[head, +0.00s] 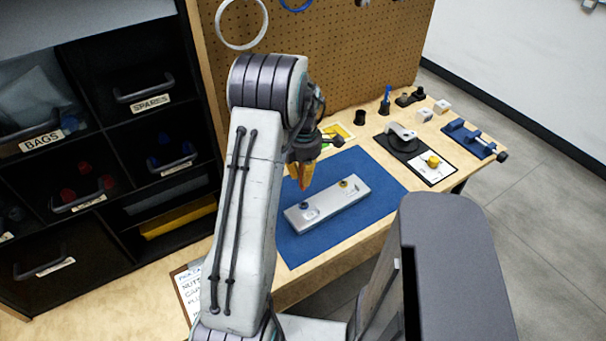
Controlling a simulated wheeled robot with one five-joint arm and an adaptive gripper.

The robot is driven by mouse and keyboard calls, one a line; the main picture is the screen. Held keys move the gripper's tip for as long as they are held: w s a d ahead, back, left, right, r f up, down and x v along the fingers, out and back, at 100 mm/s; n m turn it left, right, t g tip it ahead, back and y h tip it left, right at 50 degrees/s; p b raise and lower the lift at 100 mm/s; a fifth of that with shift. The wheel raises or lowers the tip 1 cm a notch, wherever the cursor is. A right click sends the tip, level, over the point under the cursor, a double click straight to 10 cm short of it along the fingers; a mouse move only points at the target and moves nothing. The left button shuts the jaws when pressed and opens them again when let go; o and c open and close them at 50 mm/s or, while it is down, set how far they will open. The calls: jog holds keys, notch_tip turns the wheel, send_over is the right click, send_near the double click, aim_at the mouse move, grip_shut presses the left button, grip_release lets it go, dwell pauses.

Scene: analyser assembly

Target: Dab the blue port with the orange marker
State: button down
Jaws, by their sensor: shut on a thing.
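My gripper (304,161) points down over the blue mat and is shut on the orange marker (304,178). The marker hangs below the jaws, tip down, and its tip appears to be above the pale analyser block. The pale block (327,207) lies on the mat. My arm hides part of the mat's left side.
The blue mat (376,202) is bare around the block. On the bench's right stand a black-based device (400,139), a card with a yellow knob (432,161) and a blue vise-like tool (467,139). A pegboard (340,45) rises behind; black drawers (140,90) stand left.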

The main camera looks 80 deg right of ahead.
aim_at(304, 188)
jog(key=shift+f+b, duration=1.65)
jog(key=shift+f, duration=1)
jog(key=shift+f+b, duration=0.5)
jog(key=shift+f, duration=0.1)
dwell(0.5)
jog(key=shift+r, duration=0.1)
jog(key=shift+r+p, duration=2.5)
jog(key=shift+r, duration=1)
